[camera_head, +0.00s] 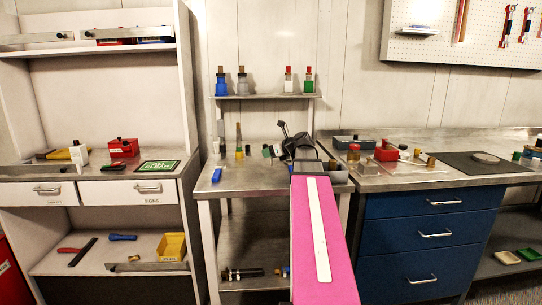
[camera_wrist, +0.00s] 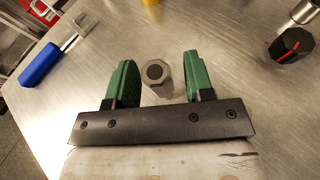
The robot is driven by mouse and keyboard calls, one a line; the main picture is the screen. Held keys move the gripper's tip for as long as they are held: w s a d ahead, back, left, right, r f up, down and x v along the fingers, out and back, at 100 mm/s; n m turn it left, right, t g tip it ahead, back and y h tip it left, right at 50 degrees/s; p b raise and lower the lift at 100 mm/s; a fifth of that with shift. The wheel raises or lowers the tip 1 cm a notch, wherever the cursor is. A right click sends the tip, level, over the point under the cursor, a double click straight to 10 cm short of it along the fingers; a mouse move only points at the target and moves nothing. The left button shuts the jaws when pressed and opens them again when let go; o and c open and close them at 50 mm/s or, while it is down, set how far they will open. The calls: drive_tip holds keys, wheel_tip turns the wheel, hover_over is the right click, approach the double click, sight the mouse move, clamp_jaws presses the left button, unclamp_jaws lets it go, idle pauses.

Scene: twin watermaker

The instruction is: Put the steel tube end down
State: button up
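In the wrist view a grey faceted steel piece (camera_wrist: 157,88) with a dark round centre shows between the two green fingers of my gripper (camera_wrist: 160,66). It looks like the steel tube end, though I cannot confirm the name. It appears upright over or on the steel bench (camera_wrist: 95,75). Gaps show between it and the fingers, wider on the right, so my gripper looks open. In the head view my gripper (camera_head: 298,146) is dark and small above the middle bench, and the piece cannot be made out there.
A blue-handled tool (camera_wrist: 45,60) lies left of my gripper in the wrist view. A black knob with a red mark (camera_wrist: 289,47) stands right, and a yellow item (camera_wrist: 151,2) is ahead. A shelf (camera_head: 265,96) with several bottles stands behind the bench.

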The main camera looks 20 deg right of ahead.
clamp_jaws()
drive_tip(key=shift+r, duration=0.1)
